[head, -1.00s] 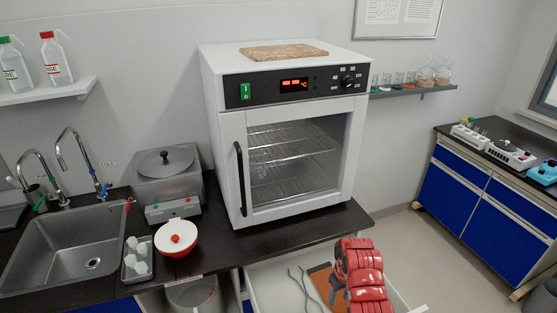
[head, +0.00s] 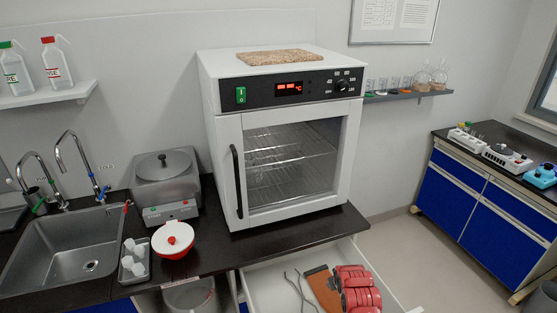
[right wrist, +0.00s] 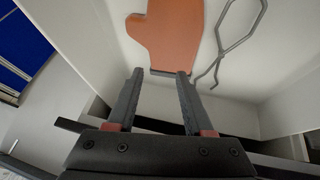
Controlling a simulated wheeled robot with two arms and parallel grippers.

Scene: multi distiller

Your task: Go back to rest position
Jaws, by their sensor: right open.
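My right gripper (right wrist: 160,74) is open and empty in the right wrist view, its two dark fingers apart. It hangs over an open white drawer (right wrist: 235,110). An orange-brown mitt (right wrist: 172,35) lies in the drawer just beyond the fingertips, not between them. Metal tongs (right wrist: 235,45) lie to the right of the mitt. The head view shows the drawer (head: 265,284), part of the mitt (head: 322,288) and the tongs (head: 298,290). My red right arm covers part of the drawer there and hides the gripper. My left gripper is in neither view.
A white oven (head: 290,130) with its glass door shut stands on the dark counter (head: 215,262). To its left are a grey water bath (head: 166,185), a red-and-white bowl (head: 173,240), a small tray (head: 135,272) and a sink (head: 70,250). Open floor (head: 430,270) lies right of the drawer.

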